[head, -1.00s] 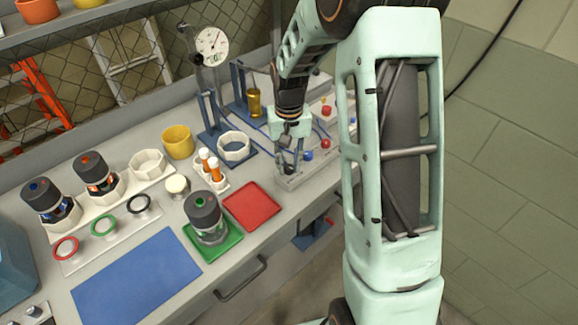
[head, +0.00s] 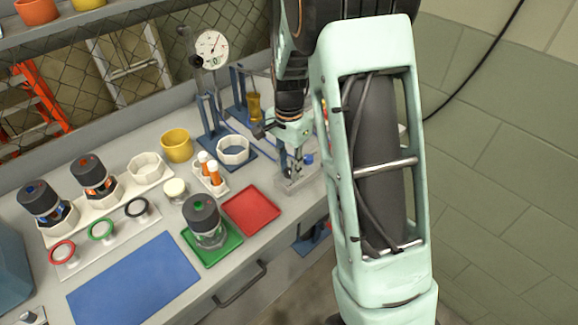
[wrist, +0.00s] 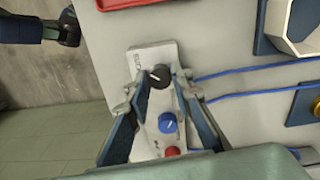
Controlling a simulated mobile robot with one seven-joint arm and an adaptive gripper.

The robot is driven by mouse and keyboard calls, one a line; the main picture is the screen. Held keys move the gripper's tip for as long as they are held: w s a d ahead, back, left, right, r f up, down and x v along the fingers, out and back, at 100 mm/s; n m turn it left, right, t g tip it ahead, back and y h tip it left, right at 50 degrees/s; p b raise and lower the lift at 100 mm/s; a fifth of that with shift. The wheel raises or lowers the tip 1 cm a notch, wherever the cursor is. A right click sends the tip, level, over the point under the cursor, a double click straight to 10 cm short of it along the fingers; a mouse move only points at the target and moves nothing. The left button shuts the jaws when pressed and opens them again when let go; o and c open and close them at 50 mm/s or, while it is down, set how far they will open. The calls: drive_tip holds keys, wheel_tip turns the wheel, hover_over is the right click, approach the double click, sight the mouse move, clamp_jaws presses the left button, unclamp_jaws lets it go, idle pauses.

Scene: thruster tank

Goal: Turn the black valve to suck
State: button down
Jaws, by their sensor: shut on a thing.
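The black valve (wrist: 159,76) is a round knob with a white pointer line, at the far end of a pale valve panel (wrist: 149,55) in the wrist view. The line slants up and left toward lettering that looks like "SUCK" at the panel's edge. My gripper (wrist: 157,84) has its fingers on both sides of the black valve and is shut on it. In the head view my gripper (head: 294,165) is down at the panel (head: 288,185) and hides the black valve.
On the panel, a blue knob (wrist: 168,123) and a red knob (wrist: 173,152) sit close to my fingers. Blue tubes (wrist: 245,70) run right from the panel. A red tray (head: 251,209) lies beside the panel, with a green tray (head: 228,252) further left.

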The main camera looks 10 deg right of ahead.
sight(289, 170)
drive_tip(key=shift+m, duration=0.6)
drive_tip(key=c, duration=1.7)
unclamp_jaws()
wheel_tip(289, 170, up, 12)
drive_tip(key=shift+r, duration=0.1)
